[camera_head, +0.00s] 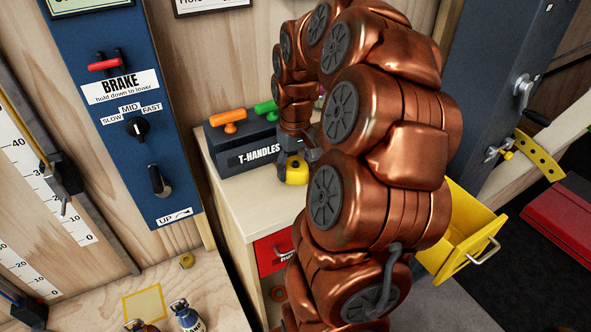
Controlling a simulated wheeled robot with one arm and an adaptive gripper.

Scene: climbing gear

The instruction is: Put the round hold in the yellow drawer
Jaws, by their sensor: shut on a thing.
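My gripper (308,156) is over the top of the pale cabinet, in front of the T-handles block. It is shut on a yellow rounded thing with a dark spot on top, which looks like the round hold (293,172). The hold is at or just above the cabinet top; I cannot tell whether it touches. The yellow drawer (462,240) is pulled open at the right, beyond my arm. Its visible inside looks empty, and my arm hides its left part.
The dark T-handles block (255,153) carries orange and green handles. A red drawer (270,255) is in the cabinet front. A blue brake panel (125,110) is on the wall.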

